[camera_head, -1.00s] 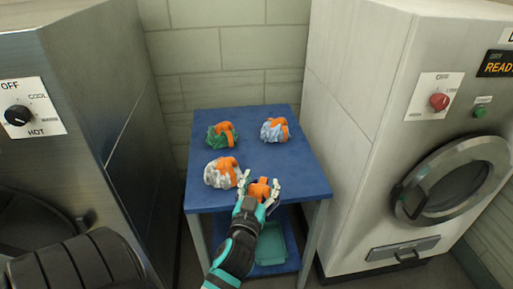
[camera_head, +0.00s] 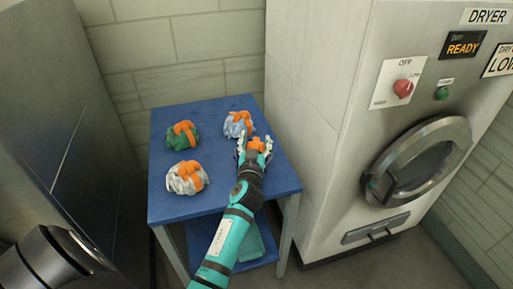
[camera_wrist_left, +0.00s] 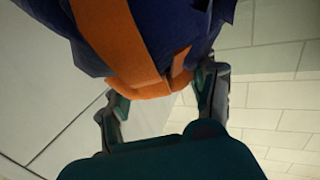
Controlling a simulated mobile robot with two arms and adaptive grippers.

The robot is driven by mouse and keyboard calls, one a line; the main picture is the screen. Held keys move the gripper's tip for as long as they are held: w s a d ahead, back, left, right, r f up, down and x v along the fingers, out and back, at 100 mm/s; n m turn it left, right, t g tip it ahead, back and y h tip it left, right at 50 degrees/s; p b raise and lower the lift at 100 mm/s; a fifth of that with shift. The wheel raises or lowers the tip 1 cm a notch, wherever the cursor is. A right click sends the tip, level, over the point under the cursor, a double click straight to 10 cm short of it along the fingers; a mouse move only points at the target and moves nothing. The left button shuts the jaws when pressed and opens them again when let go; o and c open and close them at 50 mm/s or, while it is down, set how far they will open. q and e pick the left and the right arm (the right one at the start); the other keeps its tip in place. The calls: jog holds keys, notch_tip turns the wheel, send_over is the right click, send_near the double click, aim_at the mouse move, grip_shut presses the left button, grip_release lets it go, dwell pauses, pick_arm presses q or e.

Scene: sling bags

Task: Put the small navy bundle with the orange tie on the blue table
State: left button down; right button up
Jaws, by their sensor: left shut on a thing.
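My left gripper (camera_head: 255,142) is shut on the navy bundle, whose orange tie (camera_head: 257,146) shows between the fingers in the head view. The wrist view shows the navy cloth (camera_wrist_left: 195,22) and the orange tie (camera_wrist_left: 128,48) close up, with the fingers on both sides of the tie. The gripper is over the right part of the blue table (camera_head: 217,148). I cannot tell whether the bundle touches the tabletop. My right gripper is not in view.
Other orange-tied bundles sit on the table: a green one (camera_head: 176,141) at back left, a light blue one (camera_head: 235,128) just behind my gripper, and a white one (camera_head: 181,183) at front left. The dryer (camera_head: 330,120) stands close on the right. The table's middle is clear.

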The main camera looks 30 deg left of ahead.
pick_arm(q)
jog(key=shift+w, duration=0.45)
jog(key=shift+f, duration=0.2)
jog(key=shift+f+b, duration=0.65)
jog(key=shift+f, duration=0.85)
jog(key=shift+f, duration=0.1)
jog(key=shift+c, duration=1.7)
grip_release()
